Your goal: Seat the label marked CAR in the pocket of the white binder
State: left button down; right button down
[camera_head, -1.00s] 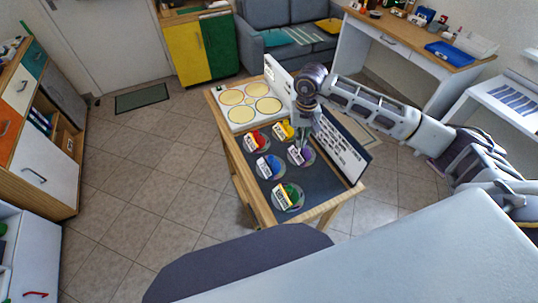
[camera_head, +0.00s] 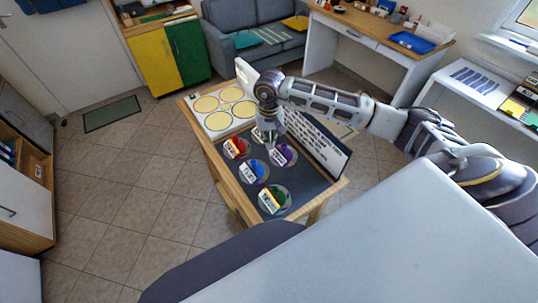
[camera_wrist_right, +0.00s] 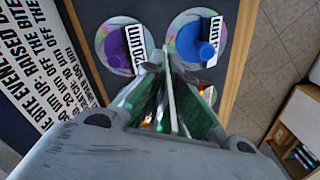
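My right gripper (camera_head: 268,140) is low over the back right of the dark mat, where it covers most of a yellow piece. In the right wrist view its two fingers (camera_wrist_right: 168,85) are close together, with a thin white strip between them. I cannot tell whether they grip it. White labels stand on coloured pieces on discs: red (camera_head: 235,147), blue (camera_head: 255,171), purple (camera_head: 284,154) and green (camera_head: 273,199). Their print is too small to read surely, so I cannot pick out CAR. I cannot identify a white binder. My left gripper is out of view.
The wooden table (camera_head: 226,180) carries a white board (camera_head: 215,134) with yellow circles at its back. A text panel (camera_head: 320,148) stands along its right edge. A desk (camera_head: 372,33) and white shelf (camera_head: 470,80) stand to the right.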

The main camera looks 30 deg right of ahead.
jog(key=shift+f, duration=1.95)
jog(key=shift+f+p, duration=0.6)
jog(key=shift+f, duration=1.3)
jog(key=c, duration=2.2)
grip_release()
jog(key=shift+f, duration=0.15)
jog(key=o, duration=0.6)
jog(key=shift+c, duration=0.2)
jog(key=shift+r, duration=0.25)
notch_tip(320, 180, up, 12)
jog(key=b, duration=0.2)
